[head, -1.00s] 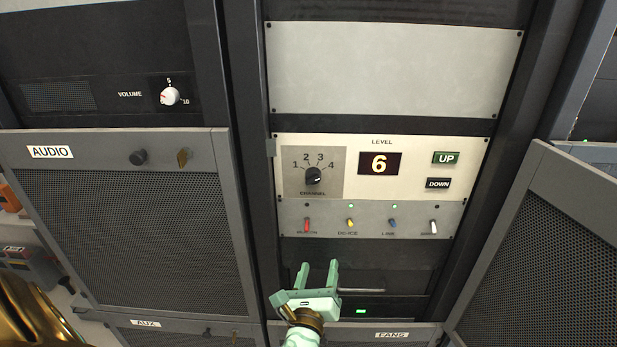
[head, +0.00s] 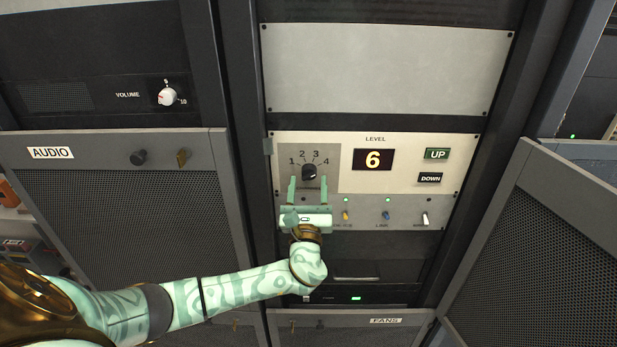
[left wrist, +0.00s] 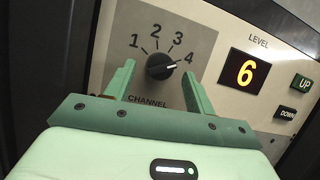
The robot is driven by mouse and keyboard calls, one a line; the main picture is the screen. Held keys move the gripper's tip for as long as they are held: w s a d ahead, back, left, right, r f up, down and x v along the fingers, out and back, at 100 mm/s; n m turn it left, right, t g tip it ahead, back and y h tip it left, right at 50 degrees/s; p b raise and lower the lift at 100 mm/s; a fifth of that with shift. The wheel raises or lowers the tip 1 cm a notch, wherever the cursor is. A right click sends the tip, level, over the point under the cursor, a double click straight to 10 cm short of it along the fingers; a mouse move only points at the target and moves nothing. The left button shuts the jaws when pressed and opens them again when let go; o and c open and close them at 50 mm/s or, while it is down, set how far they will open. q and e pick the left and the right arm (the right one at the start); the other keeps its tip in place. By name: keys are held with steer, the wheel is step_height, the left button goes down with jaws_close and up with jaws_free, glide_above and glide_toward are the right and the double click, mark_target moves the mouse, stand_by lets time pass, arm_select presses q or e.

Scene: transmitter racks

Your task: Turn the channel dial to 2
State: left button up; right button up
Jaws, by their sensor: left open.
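The channel dial (head: 309,172) is a round black knob on a grey square plate marked 1 to 4. It also shows in the left wrist view (left wrist: 160,66), where its white pointer line aims toward the 4. My left gripper (head: 308,182) is open and empty in front of the panel, just below the dial in the head view. In the left wrist view its green fingers stand on either side of the dial's lower part, apart from it. The gripper hides the CHANNEL label in the head view. My right gripper is not in view.
Right of the dial are a level display (head: 373,159) reading 6, a green UP button (head: 438,154) and a black DOWN button (head: 430,178). Small coloured toggle switches (head: 386,215) line the strip below. An open mesh door (head: 560,240) stands at the right.

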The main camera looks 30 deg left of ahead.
arm_select(q)
steer(key=shift+w+a+r, duration=0.25)
steer(key=shift+w+a, duration=0.1)
steer(key=shift+w, duration=0.15)
steer(key=c, duration=0.9)
